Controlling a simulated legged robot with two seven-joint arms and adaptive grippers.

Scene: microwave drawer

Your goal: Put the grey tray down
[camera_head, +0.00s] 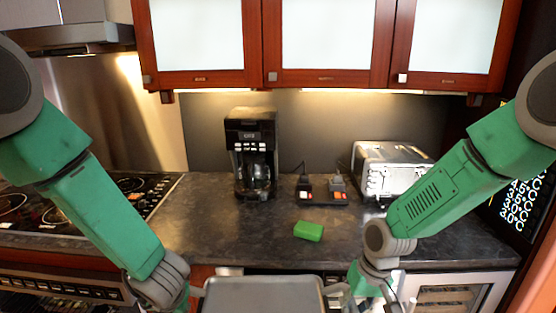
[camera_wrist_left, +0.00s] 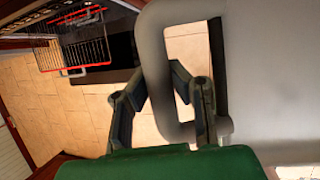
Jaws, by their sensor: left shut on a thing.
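The grey tray (camera_head: 262,293) is at the bottom middle of the head view, between my two arms and in front of the counter's edge. Its near part is cut off by the frame. In the left wrist view the grey tray (camera_wrist_left: 272,75) fills the right side, with a looped handle at its end. My left gripper (camera_wrist_left: 172,82) is shut on this handle. My right gripper (camera_head: 388,297) is at the tray's right end, partly cut off; its finger opening does not show clearly.
The counter's front left is clear. A stovetop (camera_head: 130,190) is at left. A dark open rack (camera_wrist_left: 75,50) shows below.

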